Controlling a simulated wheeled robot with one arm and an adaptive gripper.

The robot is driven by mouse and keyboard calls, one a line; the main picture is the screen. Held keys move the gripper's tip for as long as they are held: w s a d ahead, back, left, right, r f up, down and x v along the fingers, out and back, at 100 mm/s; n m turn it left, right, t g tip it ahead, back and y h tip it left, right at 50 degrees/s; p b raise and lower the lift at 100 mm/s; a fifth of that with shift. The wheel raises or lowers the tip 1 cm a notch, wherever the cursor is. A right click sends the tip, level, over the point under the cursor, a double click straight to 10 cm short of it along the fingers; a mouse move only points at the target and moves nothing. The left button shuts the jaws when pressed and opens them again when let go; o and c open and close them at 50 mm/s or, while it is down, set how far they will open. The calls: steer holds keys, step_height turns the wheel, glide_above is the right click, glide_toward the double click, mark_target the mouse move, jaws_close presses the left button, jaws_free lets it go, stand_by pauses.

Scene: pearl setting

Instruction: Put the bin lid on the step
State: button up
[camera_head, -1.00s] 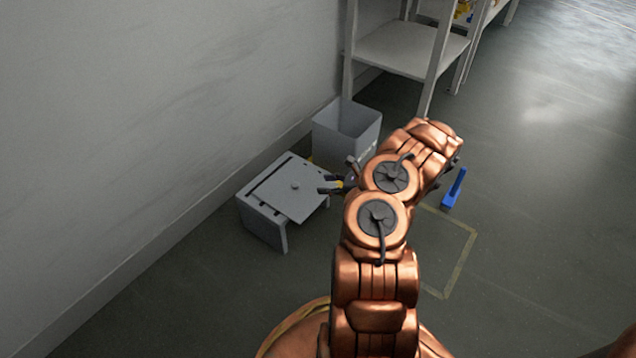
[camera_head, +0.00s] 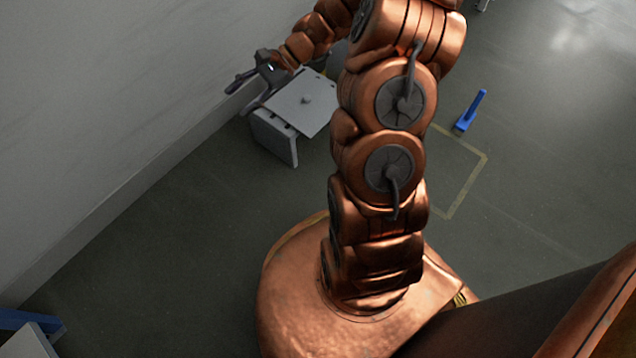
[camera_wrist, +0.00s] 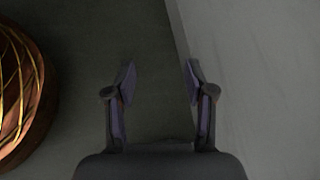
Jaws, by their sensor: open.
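The bin lid (camera_head: 308,104) is a flat grey square with a small knob in its middle. My gripper (camera_head: 243,94) is open and empty, to the left of the lid and near the wall in the head view. It appears apart from the lid. In the wrist view my open gripper (camera_wrist: 160,75) has only floor and wall between and beyond its fingers. Neither lid nor step shows there. My arm hides the bin.
The wall (camera_head: 120,100) runs along the left, close to the step. A blue object (camera_head: 470,111) stands on the floor at right, near a yellow-taped outline (camera_head: 465,183). A partly cut-off blue and grey object (camera_head: 32,330) is at lower left. Floor in front is clear.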

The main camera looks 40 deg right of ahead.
steer(key=s+a+r+n+g+h, duration=0.25)
steer(key=s+a+n, duration=0.2)
steer(key=s, duration=0.35)
steer(key=s+a+r+n+g+h, duration=0.25)
steer(key=s+a+n, duration=0.2)
steer(key=s, duration=0.35)
steer(key=s+d+r+n+h, duration=0.1)
steer(key=s+d+n+h, duration=0.2)
steer(key=s, duration=0.5)
steer(key=s+d+r+n+h, duration=0.1)
steer(key=s+d+n+h, duration=0.2)
steer(key=s, duration=0.5)
steer(key=shift+d+r+g+h, duration=0.15)
steer(key=shift+r+g+h, duration=0.15)
steer(key=shift+g+h, duration=0.15)
steer(key=shift+r, duration=0.15)
